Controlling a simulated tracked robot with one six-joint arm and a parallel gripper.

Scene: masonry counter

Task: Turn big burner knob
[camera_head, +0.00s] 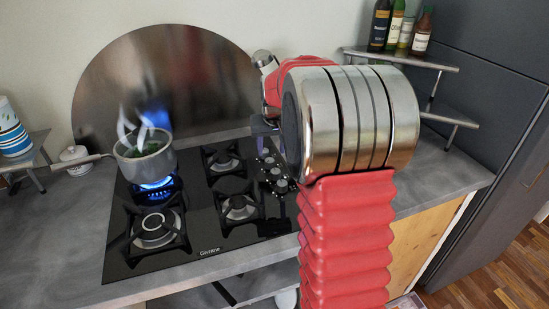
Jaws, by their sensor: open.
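The black gas hob (190,238) is set in the grey counter. A column of knobs (277,178) runs along its right side, partly hidden behind my arm. I cannot tell from this view which knob belongs to the big burner, or how each knob is turned. The front left burner (157,229) looks the largest of the uncovered ones and shows no flame. My gripper (264,126) shows only in part, above the knobs at the hob's back right, and is mostly hidden by my arm. It appears empty, and I cannot see any contact with a knob.
A pot (146,165) with green contents stands over a blue flame (156,184) at the back left, its handle pointing left. A round metal splashback (165,80) stands behind. Bottles (397,25) stand on a shelf (400,60) at the right. The counter's right part (450,170) is clear.

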